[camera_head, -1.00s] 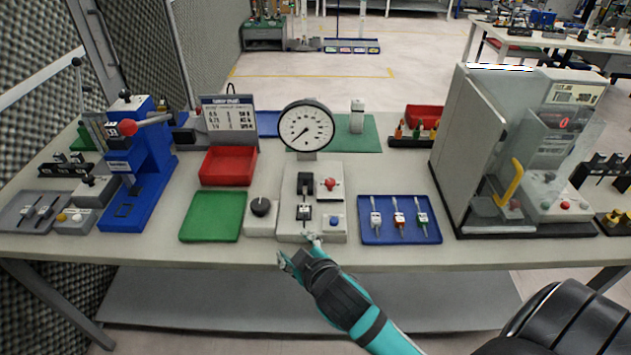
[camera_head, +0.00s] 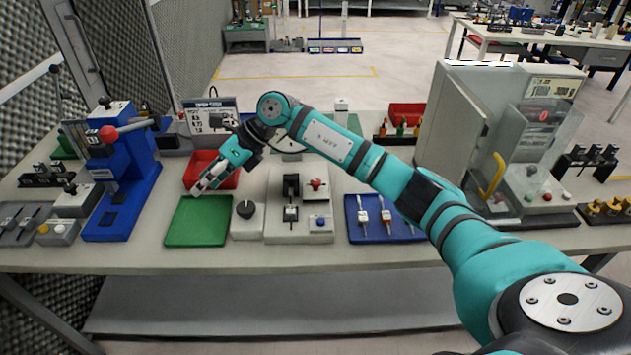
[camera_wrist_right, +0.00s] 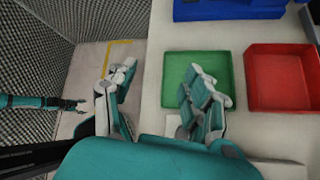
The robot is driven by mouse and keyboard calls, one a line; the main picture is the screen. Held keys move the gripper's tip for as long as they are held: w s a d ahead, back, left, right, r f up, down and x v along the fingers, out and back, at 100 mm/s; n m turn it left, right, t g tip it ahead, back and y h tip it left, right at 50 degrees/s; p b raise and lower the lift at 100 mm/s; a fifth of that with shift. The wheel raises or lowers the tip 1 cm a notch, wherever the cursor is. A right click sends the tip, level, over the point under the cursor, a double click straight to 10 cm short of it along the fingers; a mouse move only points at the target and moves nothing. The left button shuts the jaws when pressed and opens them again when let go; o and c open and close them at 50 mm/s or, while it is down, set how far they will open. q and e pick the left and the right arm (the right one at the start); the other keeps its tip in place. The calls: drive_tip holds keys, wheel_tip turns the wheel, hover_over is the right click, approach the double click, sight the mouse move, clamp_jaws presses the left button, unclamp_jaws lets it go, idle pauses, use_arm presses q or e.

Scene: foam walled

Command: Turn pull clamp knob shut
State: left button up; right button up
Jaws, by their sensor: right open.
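The tester (camera_head: 300,225) on the bench has a dial gauge, now mostly hidden by my right arm. A black round knob (camera_head: 245,208) sits on the small grey box left of it, and a red knob (camera_head: 316,184) is on its right side. I cannot tell which is the clamp knob. My right gripper (camera_head: 200,186) is open and empty above the green tray, left of the black knob and not touching it. Its spread fingers (camera_wrist_right: 160,88) show in the right wrist view. My left gripper (camera_wrist_right: 77,104) is small at the left there; its opening is unclear.
The green tray (camera_head: 190,232) and red tray (camera_head: 231,182) are empty. A blue press (camera_head: 125,190) stands left of them. A blue tray (camera_head: 350,231) with small clips lies right of the tester.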

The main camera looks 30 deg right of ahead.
drive_tip(key=d+r+g+h, duration=0.15)
drive_tip(key=d+h, duration=0.45)
drive_tip(key=d, duration=0.9)
wheel_tip(320, 180, up, 4)
drive_tip(key=m+g+h, duration=0.2)
drive_tip(key=h, duration=0.1)
hover_over(316, 181)
wheel_tip(316, 181, down, 17)
drive_tip(key=p, duration=0.3)
drive_tip(key=shift+r+p, duration=0.1)
drive_tip(key=shift+p, duration=0.2)
clamp_jaws()
